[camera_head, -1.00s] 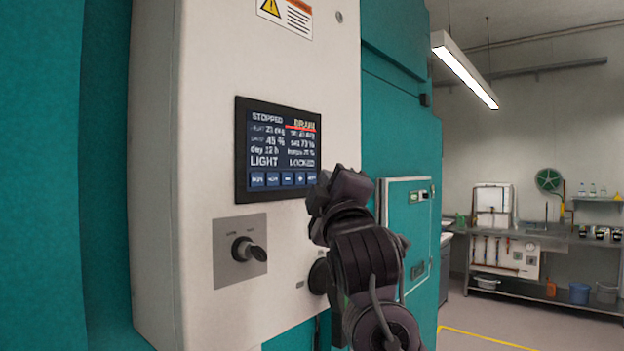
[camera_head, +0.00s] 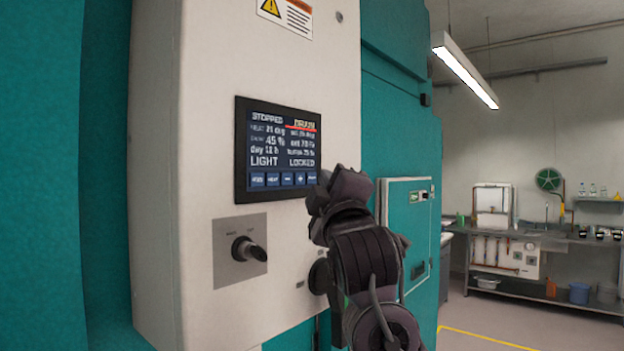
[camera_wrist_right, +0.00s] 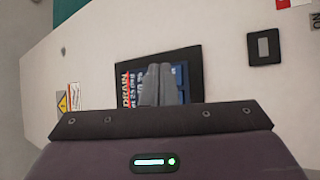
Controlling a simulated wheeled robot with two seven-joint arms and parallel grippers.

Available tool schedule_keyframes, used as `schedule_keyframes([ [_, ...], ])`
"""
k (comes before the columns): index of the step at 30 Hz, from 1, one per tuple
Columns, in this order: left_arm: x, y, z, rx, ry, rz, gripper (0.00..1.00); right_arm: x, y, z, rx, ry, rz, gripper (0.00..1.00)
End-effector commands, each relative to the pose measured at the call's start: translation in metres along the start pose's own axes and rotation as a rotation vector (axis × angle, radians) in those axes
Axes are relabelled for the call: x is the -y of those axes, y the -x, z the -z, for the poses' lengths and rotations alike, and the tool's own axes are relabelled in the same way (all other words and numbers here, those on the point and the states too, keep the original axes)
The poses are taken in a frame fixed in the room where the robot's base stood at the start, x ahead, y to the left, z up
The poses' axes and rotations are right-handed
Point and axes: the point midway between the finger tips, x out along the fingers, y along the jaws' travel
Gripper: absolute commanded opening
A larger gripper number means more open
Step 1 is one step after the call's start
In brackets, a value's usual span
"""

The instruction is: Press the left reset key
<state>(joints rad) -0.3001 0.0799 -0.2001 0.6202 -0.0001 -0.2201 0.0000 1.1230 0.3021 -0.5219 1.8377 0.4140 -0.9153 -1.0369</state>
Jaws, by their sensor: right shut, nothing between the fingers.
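A dark-framed control screen (camera_head: 282,148) is on the white cabinet front in the head view. It reads STOPPED, DRAIN, LIGHT and LOCKED. A row of small blue keys (camera_head: 285,179) runs along its bottom edge; their lettering is too small to read surely, and I cannot make out a key marked reset. My right gripper (camera_head: 338,183) is at the screen's lower right corner, shut and empty. In the right wrist view its shut fingers (camera_wrist_right: 160,84) overlap the screen (camera_wrist_right: 188,77) and hide part of it. Contact cannot be told. My left gripper is not in view.
A rotary switch (camera_head: 247,250) on a grey plate is below the screen. A second dark knob (camera_head: 319,277) is partly hidden by my right arm. A teal panel door (camera_head: 408,225) stands behind the arm. A sink bench (camera_head: 545,240) is far right.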

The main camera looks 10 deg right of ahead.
Motion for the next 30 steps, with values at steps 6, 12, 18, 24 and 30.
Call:
schedule_keyframes([
  [6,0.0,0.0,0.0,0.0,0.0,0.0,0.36,0.0,0.0,0.0,0.0,0.0,0.0,0.0],
  [12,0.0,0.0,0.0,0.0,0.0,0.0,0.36,0.0,-0.0001,0.0001,0.0,0.0,0.0,0.0],
  [18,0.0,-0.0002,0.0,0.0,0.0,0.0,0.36,0.002,-0.0037,0.0028,0.0,-0.001,-0.001,0.0],
  [24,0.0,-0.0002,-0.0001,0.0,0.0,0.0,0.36,0.0035,-0.0059,0.0046,0.0,-0.001,-0.001,0.0],
  [30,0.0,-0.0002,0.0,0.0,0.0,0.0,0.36,0.0038,-0.0058,0.0046,0.0,-0.001,-0.001,0.0],
])
